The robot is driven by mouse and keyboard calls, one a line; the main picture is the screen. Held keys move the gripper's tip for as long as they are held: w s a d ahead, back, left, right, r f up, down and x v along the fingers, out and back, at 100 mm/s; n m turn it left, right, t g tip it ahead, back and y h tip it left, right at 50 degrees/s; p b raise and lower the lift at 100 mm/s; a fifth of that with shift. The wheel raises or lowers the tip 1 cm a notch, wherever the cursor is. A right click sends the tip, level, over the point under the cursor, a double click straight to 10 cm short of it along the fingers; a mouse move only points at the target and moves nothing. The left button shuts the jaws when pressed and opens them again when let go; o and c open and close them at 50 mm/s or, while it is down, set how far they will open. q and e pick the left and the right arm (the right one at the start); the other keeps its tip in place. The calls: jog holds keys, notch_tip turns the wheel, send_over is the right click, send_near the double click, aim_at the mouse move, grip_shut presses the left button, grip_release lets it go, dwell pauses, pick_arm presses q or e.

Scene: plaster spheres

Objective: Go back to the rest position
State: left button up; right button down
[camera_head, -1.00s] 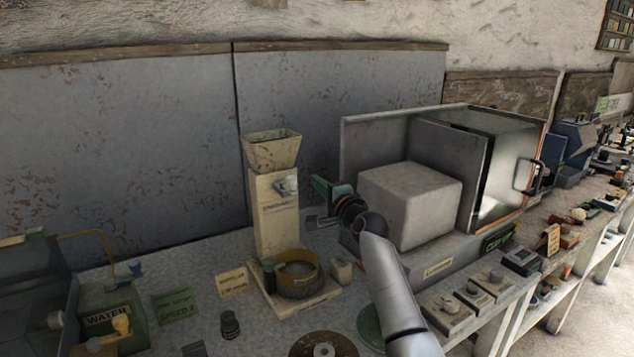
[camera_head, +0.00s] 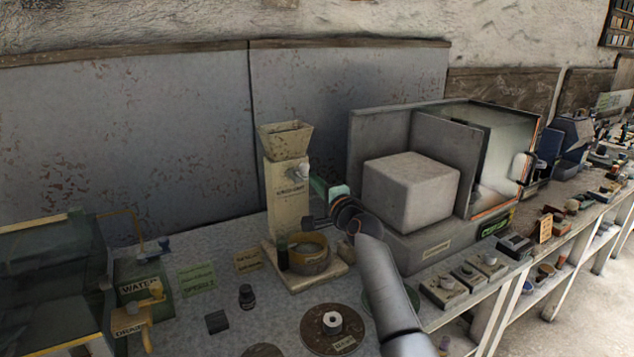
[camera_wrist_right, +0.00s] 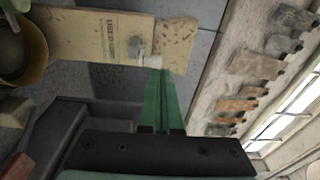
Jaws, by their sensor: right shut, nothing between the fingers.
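My right gripper (camera_head: 314,203) is beside the beige hopper dispenser (camera_head: 285,195), in front of its right side. In the right wrist view its green fingers (camera_wrist_right: 162,95) are together with nothing between them. They point toward the dispenser's upper part and its pale knob (camera_wrist_right: 140,50). I cannot tell whether they touch it. My right arm reaches up from the bottom of the head view. My left gripper is not in view.
An open grey cabinet (camera_head: 490,160) with a pale block (camera_head: 412,190) stands right of the gripper. A tank with WATER and DRAIN taps (camera_head: 140,290) is at left. Discs (camera_head: 333,328) lie in front.

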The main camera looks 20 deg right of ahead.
jog(key=s+f+n+g, duration=0.2)
jog(key=s+f+n, duration=0.1)
jog(key=s+f, duration=0.4)
jog(key=s+f+n+g, duration=0.3)
jog(key=s+f+n, duration=0.1)
jog(key=s+f, duration=0.4)
jog(key=s+f+n+g, duration=0.3)
jog(key=s+f, duration=0.5)
jog(key=f, duration=0.2)
jog(key=shift+a+f+n, duration=0.1)
jog(key=shift+a+n, duration=0.2)
jog(key=s+d+f+n+g+h, duration=0.1)
jog(key=s+f+n+g, duration=0.2)
jog(key=s, duration=1.2)
jog(key=s+d+f+n+g+h, duration=0.15)
jog(key=s+n+g, duration=0.25)
jog(key=s, duration=1.1)
jog(key=w+a+f+t+y, duration=0.1)
jog(key=w+a+f+t, duration=0.1)
jog(key=f, duration=0.3)
jog(key=w+a+f+t+y, duration=0.1)
jog(key=w+a+f+t, duration=0.1)
jog(key=f, duration=0.4)
jog(key=shift+w+a+t, duration=0.4)
jog(key=shift+a+t, duration=0.3)
jog(key=shift+t, duration=0.3)
jog(key=shift+d, duration=0.1)
